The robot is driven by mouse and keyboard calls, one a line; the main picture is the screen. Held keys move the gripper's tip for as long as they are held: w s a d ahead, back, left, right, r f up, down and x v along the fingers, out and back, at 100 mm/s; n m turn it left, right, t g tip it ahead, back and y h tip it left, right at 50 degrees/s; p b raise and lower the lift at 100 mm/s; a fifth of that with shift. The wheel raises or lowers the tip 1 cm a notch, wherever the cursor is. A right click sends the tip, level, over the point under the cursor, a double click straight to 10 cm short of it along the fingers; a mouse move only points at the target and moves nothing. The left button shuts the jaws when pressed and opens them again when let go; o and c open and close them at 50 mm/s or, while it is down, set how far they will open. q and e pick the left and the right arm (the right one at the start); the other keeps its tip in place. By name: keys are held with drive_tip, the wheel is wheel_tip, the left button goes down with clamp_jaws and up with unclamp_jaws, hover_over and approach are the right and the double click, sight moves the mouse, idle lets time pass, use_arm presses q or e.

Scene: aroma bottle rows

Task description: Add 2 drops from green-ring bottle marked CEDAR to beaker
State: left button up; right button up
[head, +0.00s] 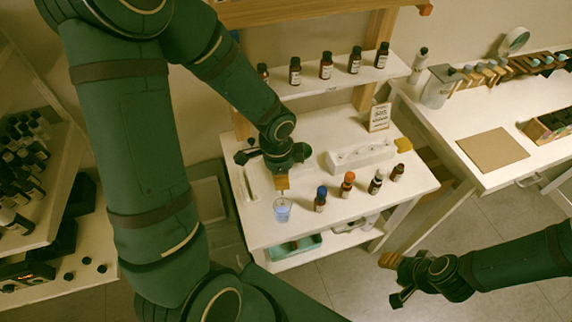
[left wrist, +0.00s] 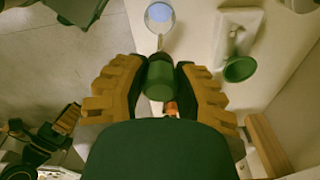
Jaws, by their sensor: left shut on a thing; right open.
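My left gripper (head: 282,184) is above the white bench, just behind the beaker (head: 282,210) in the head view. In the left wrist view its yellow fingers (left wrist: 158,85) are shut on a dark green piece (left wrist: 158,76), which looks like a bottle's top. The rest of it is hidden, and no CEDAR label can be read. The beaker, with pale blue contents, also shows at the top of the left wrist view (left wrist: 159,16), apart from the held piece. My right gripper (head: 395,280) is open and empty over the floor at lower right.
Bottles with blue (head: 320,199), orange (head: 347,184), white (head: 376,182) and brown (head: 397,173) tops stand in a row right of the beaker. A white holder (head: 345,160) and a label card (head: 380,117) are behind them. Several dark bottles stand on the shelf (head: 340,80).

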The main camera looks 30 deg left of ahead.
use_arm(q)
drive_tip(key=shift+s, duration=0.2)
drive_tip(key=shift+w+f, duration=0.1)
drive_tip(key=shift+f, duration=0.05)
drive_tip(key=shift+f+b, duration=1.8)
drive_tip(key=shift+b, duration=0.1)
clamp_jaws()
